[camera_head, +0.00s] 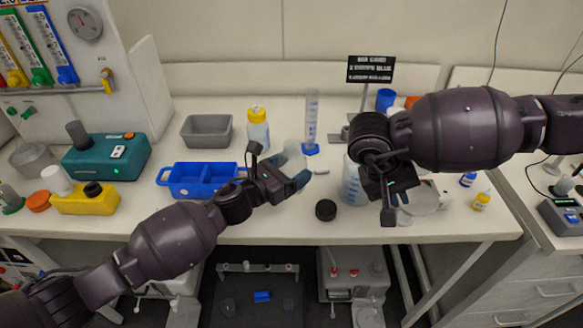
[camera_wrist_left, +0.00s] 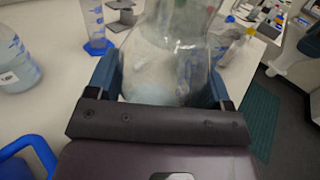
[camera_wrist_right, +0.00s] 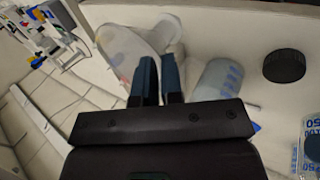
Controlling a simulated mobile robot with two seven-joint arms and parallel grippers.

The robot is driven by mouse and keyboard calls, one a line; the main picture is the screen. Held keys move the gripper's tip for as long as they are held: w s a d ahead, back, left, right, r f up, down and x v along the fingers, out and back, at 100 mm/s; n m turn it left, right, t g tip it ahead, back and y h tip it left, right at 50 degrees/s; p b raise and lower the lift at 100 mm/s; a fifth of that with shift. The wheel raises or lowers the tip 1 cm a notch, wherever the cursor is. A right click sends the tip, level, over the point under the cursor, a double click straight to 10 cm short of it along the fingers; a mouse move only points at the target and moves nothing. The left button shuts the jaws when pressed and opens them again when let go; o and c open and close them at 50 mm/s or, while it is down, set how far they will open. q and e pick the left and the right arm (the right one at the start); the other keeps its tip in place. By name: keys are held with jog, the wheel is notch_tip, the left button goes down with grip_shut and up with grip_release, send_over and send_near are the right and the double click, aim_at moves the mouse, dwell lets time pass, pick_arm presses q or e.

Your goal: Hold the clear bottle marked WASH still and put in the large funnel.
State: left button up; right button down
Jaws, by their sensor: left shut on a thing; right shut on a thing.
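A clear bottle (camera_head: 294,157) is held in my left gripper (camera_head: 290,182). In the left wrist view the bottle (camera_wrist_left: 160,60) stands between the two fingers, its neck toward the top; I cannot read a WASH mark on it. My right gripper (camera_head: 397,198) is shut on the large translucent funnel (camera_head: 428,201), above the right part of the bench and apart from the bottle. In the right wrist view the funnel (camera_wrist_right: 128,52) lies just past the nearly closed fingers (camera_wrist_right: 158,80); the gripped part is hidden.
A clear vessel with blue graduations (camera_head: 353,186) stands between the grippers, with a black cap (camera_head: 326,210) to its left. A graduated cylinder (camera_head: 312,120), a yellow-capped bottle (camera_head: 258,132) and a blue tray (camera_head: 203,192) stand nearby. Small bottles (camera_head: 481,201) stand at the right.

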pick_arm(q)
jog(key=shift+f+b, duration=2.25)
jog(key=shift+f, duration=0.65)
pick_arm(e)
notch_tip(320, 180, down, 6)
pick_arm(q)
jog(key=o, duration=1.1)
jog(key=shift+c, duration=0.3)
jog(key=c, duration=1.1)
